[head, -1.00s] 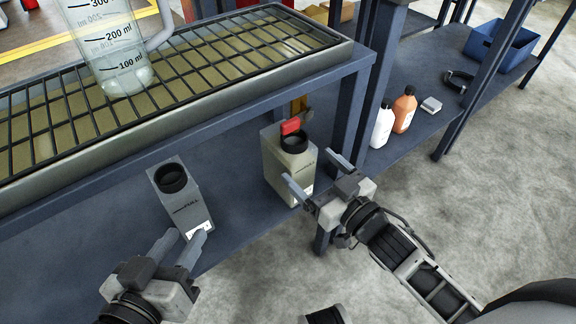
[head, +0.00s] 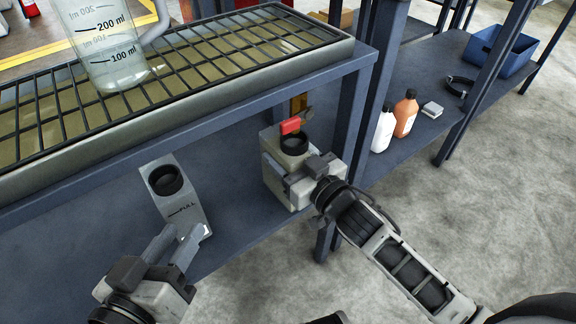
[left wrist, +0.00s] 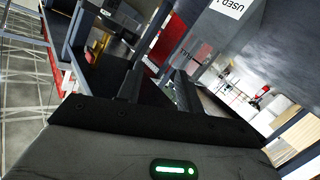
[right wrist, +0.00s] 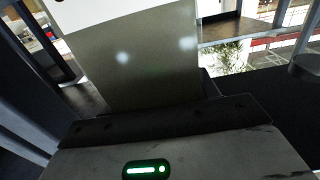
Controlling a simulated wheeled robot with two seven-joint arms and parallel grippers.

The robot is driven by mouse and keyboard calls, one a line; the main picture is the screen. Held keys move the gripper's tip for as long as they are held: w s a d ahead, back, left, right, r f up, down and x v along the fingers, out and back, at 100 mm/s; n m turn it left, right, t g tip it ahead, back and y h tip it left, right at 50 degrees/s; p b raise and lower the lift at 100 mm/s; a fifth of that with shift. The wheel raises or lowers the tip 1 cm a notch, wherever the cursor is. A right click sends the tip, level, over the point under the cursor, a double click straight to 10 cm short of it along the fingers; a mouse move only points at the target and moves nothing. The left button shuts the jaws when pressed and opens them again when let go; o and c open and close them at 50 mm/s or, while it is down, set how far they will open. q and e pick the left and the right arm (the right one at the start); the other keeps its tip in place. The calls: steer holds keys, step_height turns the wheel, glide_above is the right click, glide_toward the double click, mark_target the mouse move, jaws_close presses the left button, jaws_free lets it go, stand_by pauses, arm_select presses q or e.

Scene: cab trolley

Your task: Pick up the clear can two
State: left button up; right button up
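Two square cans with black round mouths stand on the lower blue shelf. The left can (head: 185,204) is grey and marked FULL. The right can (head: 272,148) is olive-beige; a red piece (head: 290,126) shows by its mouth. My left gripper (head: 178,240) is open and empty, its fingers in front of the left can's lower part; the left wrist view shows a gap between them (left wrist: 158,88). My right gripper is up against the right can's front right side. In the right wrist view this can (right wrist: 140,70) fills the space before the palm; the fingertips are hidden.
A steel tray with a black grid (head: 215,65) overhangs the shelf and carries a clear beaker (head: 112,62). A shelf post (head: 352,110) stands right of the cans. White (head: 383,130) and orange (head: 404,116) bottles and a blue bin (head: 503,50) stand beyond it.

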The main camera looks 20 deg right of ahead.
steer(key=c, duration=0.5)
steer(key=shift+r, duration=0.2)
steer(key=shift+c, duration=0.8)
arm_select(q)
steer(key=shift+f, duration=0.2)
